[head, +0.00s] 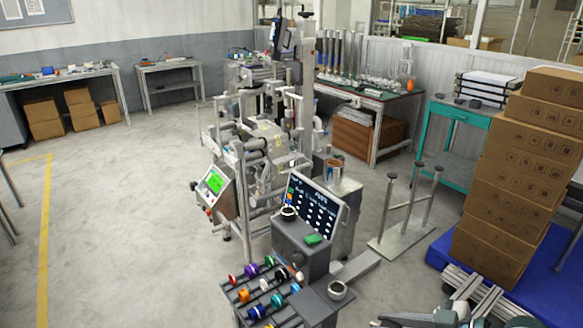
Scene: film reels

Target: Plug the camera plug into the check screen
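A dark check screen (316,213) with rows of light icons stands tilted on a grey console (300,250) in the lower middle of the head view. A small green item (313,239) lies on the console's top, and a round white-rimmed part (289,213) sits by the screen's left edge. I cannot make out which part is the camera plug. Grey metal parts at the bottom right edge look like my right gripper (425,318), cut off by the frame and well right of the console; its fingers are unclear. My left gripper is out of view.
A rack of coloured spools (262,287) stands before the console. A machine with a green display (214,181) is behind it to the left. Stacked cardboard boxes (515,175) and a post stand (402,240) are to the right. Open floor (120,230) lies left.

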